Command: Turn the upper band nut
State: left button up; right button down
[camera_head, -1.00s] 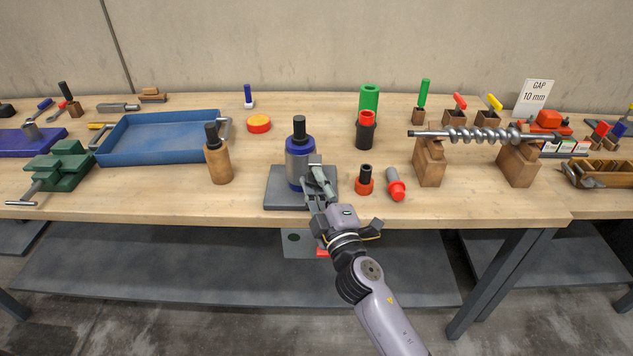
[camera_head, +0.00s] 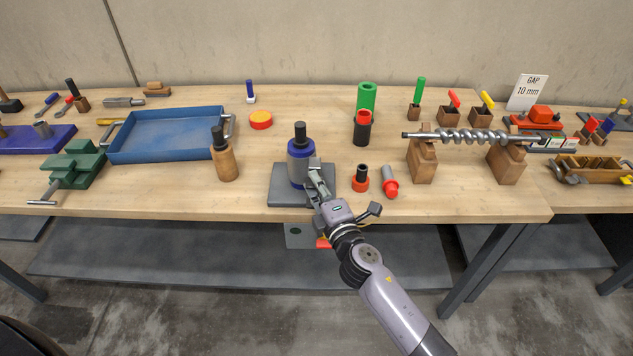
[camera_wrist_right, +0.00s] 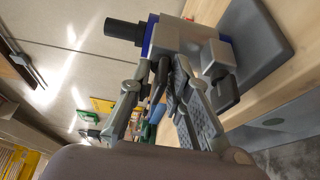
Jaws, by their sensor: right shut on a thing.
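A grey cylinder with blue bands and a black top (camera_head: 300,148) stands upright on a dark grey plate (camera_head: 285,196) near the table's front edge. It shows tilted in the right wrist view (camera_wrist_right: 178,37), with a grey clamp block (camera_wrist_right: 213,57) on its side. My right gripper (camera_head: 316,172) is at the cylinder's front, its fingers at the upper part of the band. In the right wrist view its fingers (camera_wrist_right: 172,80) are shut on a small part at the band, which I take as the upper band nut; the fingers mostly hide it. My left gripper is not in view.
A wooden cylinder with a black top (camera_head: 224,160) stands left, before a blue tray (camera_head: 165,155). Close on the right are a red-and-black piece (camera_head: 360,180) and a grey-and-red tool (camera_head: 390,183). A screw shaft (camera_head: 465,136) rests on wooden blocks farther right.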

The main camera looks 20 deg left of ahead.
jog(key=c, duration=1.7)
grip_release()
jog(key=v, duration=1.2)
jog(key=shift+a, duration=0.1)
